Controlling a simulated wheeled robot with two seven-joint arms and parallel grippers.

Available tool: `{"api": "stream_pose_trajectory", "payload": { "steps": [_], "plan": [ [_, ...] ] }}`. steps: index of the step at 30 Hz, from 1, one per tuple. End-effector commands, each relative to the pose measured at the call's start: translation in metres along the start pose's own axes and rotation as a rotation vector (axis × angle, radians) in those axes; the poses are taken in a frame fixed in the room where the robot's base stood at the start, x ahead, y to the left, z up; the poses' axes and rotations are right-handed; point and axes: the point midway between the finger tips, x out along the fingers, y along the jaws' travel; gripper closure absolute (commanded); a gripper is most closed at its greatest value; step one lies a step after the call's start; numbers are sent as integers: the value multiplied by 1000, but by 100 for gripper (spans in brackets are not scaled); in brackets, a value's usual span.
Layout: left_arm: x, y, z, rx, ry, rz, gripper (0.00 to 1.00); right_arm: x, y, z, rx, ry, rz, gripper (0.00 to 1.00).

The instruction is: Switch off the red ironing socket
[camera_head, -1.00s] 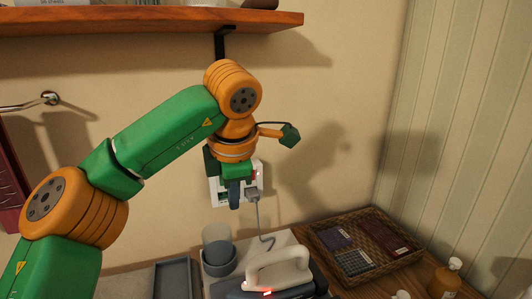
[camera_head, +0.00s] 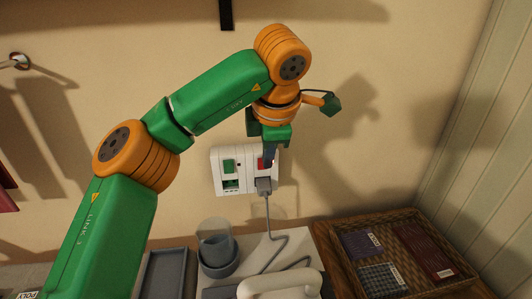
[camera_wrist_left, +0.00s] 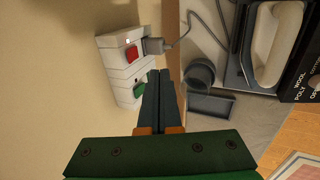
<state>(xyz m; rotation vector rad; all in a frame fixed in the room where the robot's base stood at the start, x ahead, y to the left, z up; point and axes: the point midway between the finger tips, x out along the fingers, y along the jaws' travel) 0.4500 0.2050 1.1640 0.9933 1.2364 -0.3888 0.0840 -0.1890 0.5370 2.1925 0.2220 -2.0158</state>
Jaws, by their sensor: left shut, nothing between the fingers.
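The white double socket plate (camera_head: 216,172) is on the wall. Its green switch (camera_head: 229,166) is on the left. The red switch (camera_head: 261,163) is on the right, partly hidden by my left gripper's fingers. A grey plug (camera_head: 264,186) with a cord sits below the red switch. In the left wrist view, the red switch (camera_wrist_left: 132,53) is near the plug (camera_wrist_left: 153,46), with a small bright light beside it. My left gripper (camera_head: 270,160) is shut and empty in front of the red switch side. I cannot tell whether it touches. My right gripper is out of view.
An iron (camera_head: 278,286) stands below on the counter, its cord leading up to the plug. A grey cup (camera_head: 217,258), a grey tray (camera_head: 168,275) and a wicker basket (camera_head: 340,262) of folded items lie below. A shelf bracket (camera_head: 226,14) is above.

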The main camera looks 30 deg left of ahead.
Motion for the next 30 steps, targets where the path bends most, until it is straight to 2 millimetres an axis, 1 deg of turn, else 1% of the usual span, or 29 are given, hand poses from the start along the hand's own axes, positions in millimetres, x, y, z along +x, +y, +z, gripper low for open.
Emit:
{"api": "stream_pose_trajectory", "payload": {
  "steps": [1,9,10,11,13,16,22,28,30],
  "plan": [
    [11,0,-1,0,3,-2,100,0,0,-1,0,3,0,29],
    [68,0,-1,1,3,-2,100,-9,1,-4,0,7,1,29],
    [62,10,-1,-4,2,-2,100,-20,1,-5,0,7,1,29],
    [63,16,0,-4,1,-3,100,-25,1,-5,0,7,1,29],
    [67,26,-1,-4,2,-1,100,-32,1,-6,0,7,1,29],
    [72,34,0,-3,1,-1,100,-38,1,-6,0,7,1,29],
    [77,39,0,0,0,2,100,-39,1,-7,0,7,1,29],
    [78,39,0,0,-1,2,100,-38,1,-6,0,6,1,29],
    [76,41,0,0,0,1,100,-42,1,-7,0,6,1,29]
  ]
}}
